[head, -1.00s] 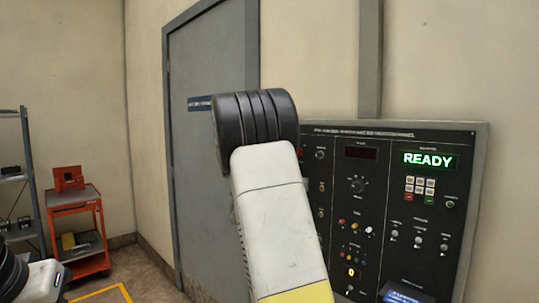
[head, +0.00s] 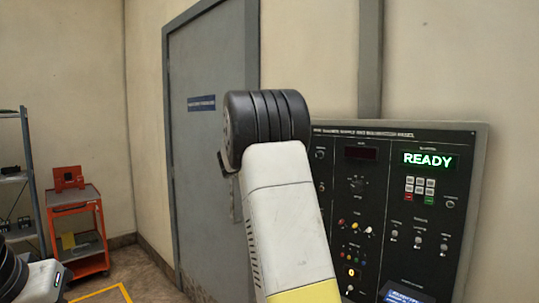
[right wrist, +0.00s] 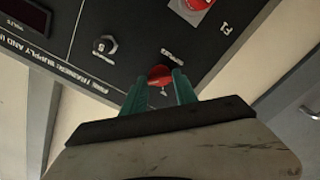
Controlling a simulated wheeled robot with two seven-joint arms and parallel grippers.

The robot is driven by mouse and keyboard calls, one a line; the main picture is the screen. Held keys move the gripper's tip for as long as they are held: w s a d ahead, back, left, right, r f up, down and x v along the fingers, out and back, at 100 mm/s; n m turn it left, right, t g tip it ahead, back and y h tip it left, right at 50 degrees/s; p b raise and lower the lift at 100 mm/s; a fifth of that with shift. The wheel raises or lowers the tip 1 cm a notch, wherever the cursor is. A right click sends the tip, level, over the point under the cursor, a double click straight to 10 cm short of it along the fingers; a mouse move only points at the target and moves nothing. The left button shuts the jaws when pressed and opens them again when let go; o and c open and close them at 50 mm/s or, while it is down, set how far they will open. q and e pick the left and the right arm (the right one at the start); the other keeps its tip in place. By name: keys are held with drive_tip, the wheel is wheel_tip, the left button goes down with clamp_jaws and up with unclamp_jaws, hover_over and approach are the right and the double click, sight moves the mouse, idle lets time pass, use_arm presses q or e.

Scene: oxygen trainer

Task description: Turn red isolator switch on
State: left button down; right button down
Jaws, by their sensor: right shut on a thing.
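The trainer panel (head: 395,260) stands on the right in the head view, its display (head: 429,160) reading READY. My right arm covers the panel's left part, and my right gripper is hidden there. In the right wrist view the panel (right wrist: 125,50) appears rotated. My right gripper (right wrist: 160,88) has its two green fingers on either side of a small red switch knob (right wrist: 160,73) and is shut on it. The knob's setting is hard to make out. My left gripper is out of view; only part of my left arm shows at the lower left.
A second red control (right wrist: 196,4) sits near the top of the right wrist view, and a black knob (right wrist: 104,45) lies to the left. A grey door (head: 205,140) is behind the arm. A red cart (head: 80,230) and grey shelf (head: 18,180) stand at left.

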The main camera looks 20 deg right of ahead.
drive_tip(key=shift+f, duration=0.1)
idle(0.4)
drive_tip(key=c, duration=1)
unclamp_jaws()
drive_tip(key=shift+o, duration=0.2)
drive_tip(key=v, duration=0.7)
drive_tip(key=shift+a, duration=0.4)
drive_tip(key=shift+s, duration=0.2)
